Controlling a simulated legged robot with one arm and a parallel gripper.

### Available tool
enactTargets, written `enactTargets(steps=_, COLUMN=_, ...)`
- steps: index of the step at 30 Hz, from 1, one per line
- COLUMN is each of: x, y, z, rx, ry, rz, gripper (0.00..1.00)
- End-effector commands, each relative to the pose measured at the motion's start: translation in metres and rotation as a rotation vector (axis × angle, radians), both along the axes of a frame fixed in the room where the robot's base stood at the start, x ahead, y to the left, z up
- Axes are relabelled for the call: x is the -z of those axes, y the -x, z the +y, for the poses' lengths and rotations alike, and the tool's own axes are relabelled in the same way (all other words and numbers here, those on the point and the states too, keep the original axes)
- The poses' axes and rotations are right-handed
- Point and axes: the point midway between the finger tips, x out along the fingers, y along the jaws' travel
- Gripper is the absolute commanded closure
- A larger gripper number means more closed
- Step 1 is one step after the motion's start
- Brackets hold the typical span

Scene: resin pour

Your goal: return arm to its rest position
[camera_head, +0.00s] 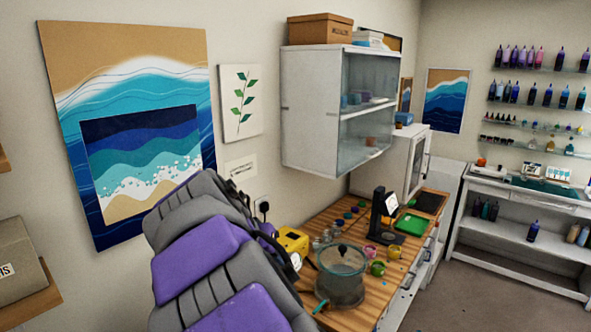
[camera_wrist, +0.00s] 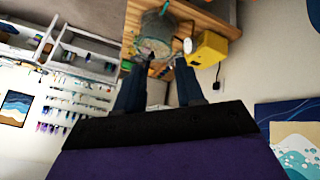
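My arm, grey with purple panels, fills the lower middle of the head view and reaches up beside the left wall. My gripper (camera_wrist: 159,72) shows in the wrist view as two dark fingers standing apart with nothing between them. In the head view the fingers cannot be made out. The wrist view is upside down and shows the wooden workbench (camera_wrist: 205,14), a clear pot (camera_wrist: 153,36) and a yellow box (camera_wrist: 208,50) beyond the fingertips, apart from them.
In the head view the wooden workbench (camera_head: 330,220) holds the clear pot (camera_head: 341,285), a yellow box (camera_head: 292,243), small cups and a black stand (camera_head: 381,212). A glass-front cabinet (camera_head: 310,110) hangs above. Grey floor (camera_head: 450,295) is clear at lower right.

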Motion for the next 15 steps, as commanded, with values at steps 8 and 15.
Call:
enactTargets(steps=8, x=0.035, y=0.085, z=-0.141, rx=0.126, ry=-0.035, rz=0.224, gripper=0.62)
enactTargets(steps=15, x=0.086, y=0.192, z=-0.203, rx=0.128, ry=-0.141, rz=0.424, gripper=0.62)
